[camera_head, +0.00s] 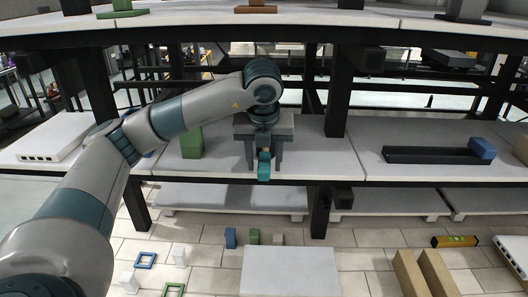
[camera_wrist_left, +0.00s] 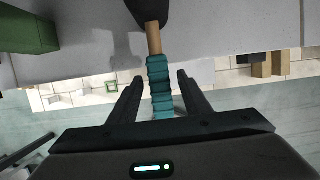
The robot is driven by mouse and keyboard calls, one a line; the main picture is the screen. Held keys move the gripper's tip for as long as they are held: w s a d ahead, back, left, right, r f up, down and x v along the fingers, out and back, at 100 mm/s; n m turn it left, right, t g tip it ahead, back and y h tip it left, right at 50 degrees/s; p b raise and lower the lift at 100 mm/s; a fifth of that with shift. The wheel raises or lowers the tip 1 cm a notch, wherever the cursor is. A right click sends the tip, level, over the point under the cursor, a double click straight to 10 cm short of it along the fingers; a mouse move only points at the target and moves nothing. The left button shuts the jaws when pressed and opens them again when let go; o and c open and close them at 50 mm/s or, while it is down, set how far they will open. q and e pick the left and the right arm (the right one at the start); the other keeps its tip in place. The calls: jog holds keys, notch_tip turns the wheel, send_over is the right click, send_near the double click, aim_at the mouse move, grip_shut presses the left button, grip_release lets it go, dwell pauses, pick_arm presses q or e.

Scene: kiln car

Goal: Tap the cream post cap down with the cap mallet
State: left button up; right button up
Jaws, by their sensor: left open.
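The cap mallet lies on the white shelf with its teal ribbed grip (camera_wrist_left: 160,85) sticking out past the front edge. In the left wrist view its wooden shaft (camera_wrist_left: 154,38) runs to a dark head (camera_wrist_left: 151,12), partly cut off by the frame. My left gripper (camera_head: 264,158) is open, with one finger on each side of the teal grip and visible gaps between; it also shows in the left wrist view (camera_wrist_left: 160,92). In the head view my arm hides the mallet's head. I cannot pick out the cream post cap. My right gripper is not in view.
A green block (camera_head: 192,142) stands on the shelf left of the gripper. A dark tray (camera_head: 430,156) with a blue block (camera_head: 482,148) lies to the right. An upper deck (camera_head: 320,22) overhangs the shelf, with a dark post (camera_head: 338,95) close right. Small blocks and frames lie on the floor.

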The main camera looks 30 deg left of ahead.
pick_arm(q)
jog(key=shift+b, duration=0.35)
dwell(0.3)
grip_shut()
jog(key=shift+r, duration=0.25)
jog(key=shift+r+p, duration=0.4)
jog(key=shift+r, duration=0.55)
